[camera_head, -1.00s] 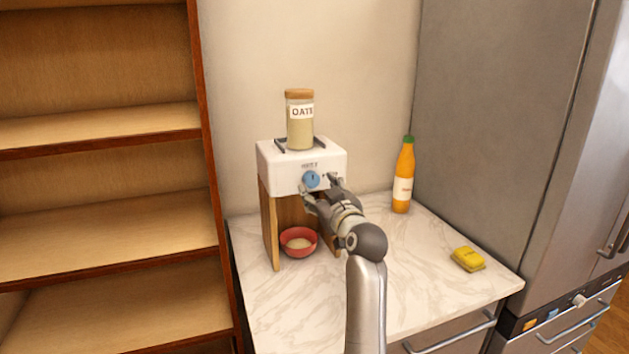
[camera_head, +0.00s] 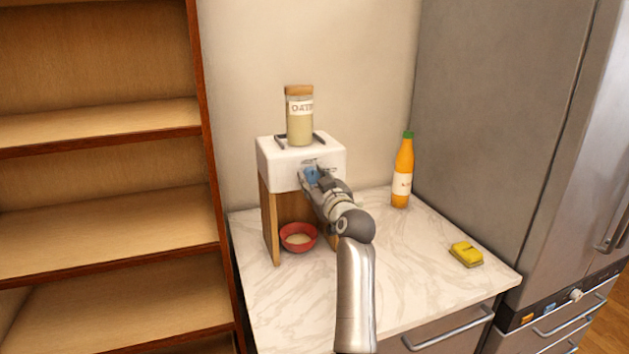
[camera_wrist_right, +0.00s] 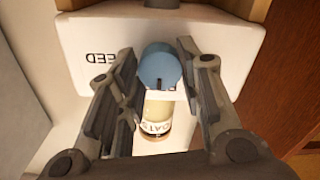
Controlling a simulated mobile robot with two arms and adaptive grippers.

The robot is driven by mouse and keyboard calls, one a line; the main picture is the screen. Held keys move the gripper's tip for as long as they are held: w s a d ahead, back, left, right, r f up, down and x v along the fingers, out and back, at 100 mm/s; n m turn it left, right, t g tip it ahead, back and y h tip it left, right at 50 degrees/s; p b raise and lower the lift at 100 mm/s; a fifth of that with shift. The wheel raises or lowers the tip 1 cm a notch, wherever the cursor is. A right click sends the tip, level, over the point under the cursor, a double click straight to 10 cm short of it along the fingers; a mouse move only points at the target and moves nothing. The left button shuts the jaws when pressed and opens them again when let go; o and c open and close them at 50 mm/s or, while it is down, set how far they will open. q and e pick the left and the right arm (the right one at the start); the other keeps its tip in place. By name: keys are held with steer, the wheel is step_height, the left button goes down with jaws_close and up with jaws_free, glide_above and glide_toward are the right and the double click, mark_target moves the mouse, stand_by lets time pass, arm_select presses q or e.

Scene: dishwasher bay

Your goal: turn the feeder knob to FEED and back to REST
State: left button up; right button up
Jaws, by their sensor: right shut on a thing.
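The feeder (camera_head: 285,154) is a white box on wooden side panels, standing on the counter. Its blue knob (camera_head: 311,175) is on the front face, partly hidden by my right gripper (camera_head: 319,181). In the right wrist view the knob (camera_wrist_right: 160,66) sits between the two fingers, and my gripper (camera_wrist_right: 157,62) is shut on it. A dark mark on the knob faces the oats jar. The FEED label (camera_wrist_right: 100,57) shows upside down, left of the knob. The oats jar (camera_head: 300,122) stands upright on the feeder. My left gripper is not in view.
A red bowl (camera_head: 298,248) with pale contents sits under the feeder. An orange bottle (camera_head: 403,172) stands to the right, and a yellow sponge (camera_head: 466,254) lies near the right counter edge. The counter (camera_head: 420,265) between them is clear. A wooden shelf (camera_head: 100,118) is at left.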

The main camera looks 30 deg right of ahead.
steer(key=shift+c, duration=0.7)
steer(key=shift+r+m+p, duration=0.1)
steer(key=shift+m+p, duration=0.4)
steer(key=shift+m, duration=0.1)
steer(key=m+p, duration=0.4)
steer(key=m, duration=0.2)
steer(key=shift+m, duration=0.4)
steer(key=m+p, duration=0.3)
steer(key=m, duration=0.2)
steer(key=m+p, duration=0.2)
steer(key=m, duration=0.2)
steer(key=shift+m, duration=0.3)
steer(key=shift+m+p, duration=0.3)
steer(key=o, duration=1)
steer(key=shift+o, duration=0.2)
